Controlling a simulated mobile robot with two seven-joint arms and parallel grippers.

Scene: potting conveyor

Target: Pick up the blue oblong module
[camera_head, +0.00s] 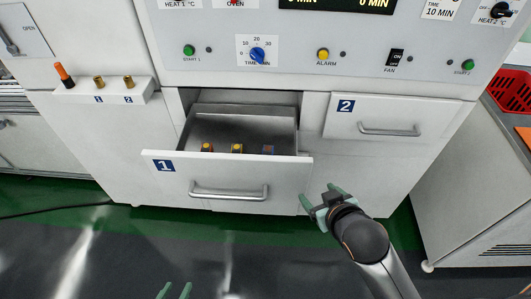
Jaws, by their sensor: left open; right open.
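Drawer 1 (290,172) is pulled open and holds several small modules near its front wall.
Drawer 2 (372,118) is shut at the right. Above is a control panel with a blue timer knob (257,55) and buttons. A small ledge at the left holds an orange-topped piece (63,74) and two brass pieces. A red basket (510,90) stands far right. The space before the drawer is free.

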